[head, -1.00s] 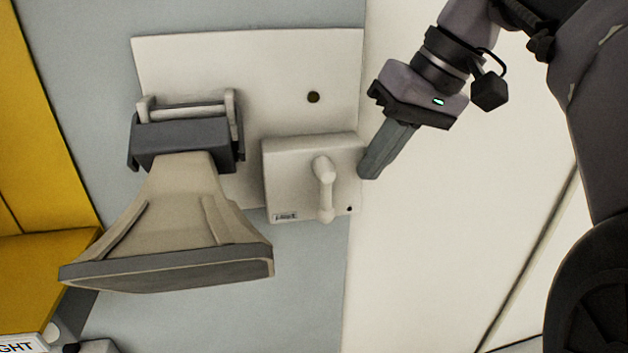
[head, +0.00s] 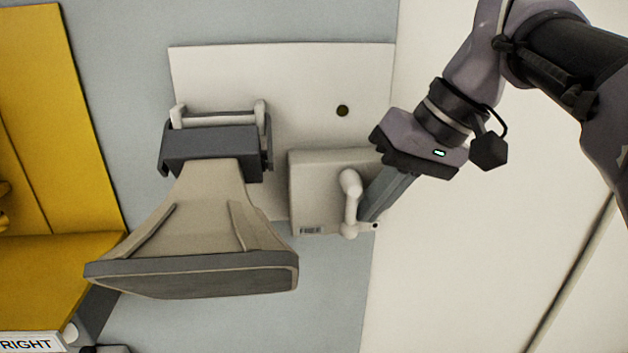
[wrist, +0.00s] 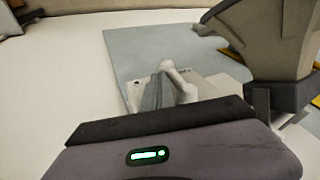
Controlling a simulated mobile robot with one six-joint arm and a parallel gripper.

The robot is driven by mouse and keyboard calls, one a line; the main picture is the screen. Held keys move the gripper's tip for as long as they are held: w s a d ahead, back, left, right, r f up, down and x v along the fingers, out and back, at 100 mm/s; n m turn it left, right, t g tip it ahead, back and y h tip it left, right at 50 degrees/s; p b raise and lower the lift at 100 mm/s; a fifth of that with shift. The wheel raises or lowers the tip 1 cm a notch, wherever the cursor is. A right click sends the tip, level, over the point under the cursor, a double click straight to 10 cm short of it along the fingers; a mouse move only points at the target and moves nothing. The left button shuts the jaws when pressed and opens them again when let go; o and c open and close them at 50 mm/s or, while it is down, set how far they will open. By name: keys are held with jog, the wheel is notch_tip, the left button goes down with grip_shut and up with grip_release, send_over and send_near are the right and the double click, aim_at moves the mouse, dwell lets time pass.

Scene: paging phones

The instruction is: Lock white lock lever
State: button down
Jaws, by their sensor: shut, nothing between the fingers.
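The white lock lever (head: 350,204) is a short handle with rounded ends, hanging almost straight down on the front of a white box (head: 318,192). It also shows in the wrist view (wrist: 178,80), just beyond my fingers. My gripper (head: 370,212) is shut and empty, with its fingertips close against the right side of the lever near its lower end. I cannot tell for sure if they touch. The fingers hide part of the box's right side. In the wrist view my gripper (wrist: 152,98) points at the box beside the lever.
A beige horn speaker (head: 205,225) on a bracket is left of the box. A white backing plate (head: 300,75) with a dark round hole is behind. A yellow structure (head: 50,150) with a RIGHT label (head: 28,344) is at far left. The white wall at right is open.

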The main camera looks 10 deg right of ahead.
jog(key=shift+a+r+y+p, duration=0.15)
jog(key=shift+a+y+p, duration=0.25)
jog(key=shift+y, duration=0.8)
jog(key=shift+r+p, duration=0.3)
jog(key=shift+p, duration=0.05)
jog(key=shift+w, duration=0.1)
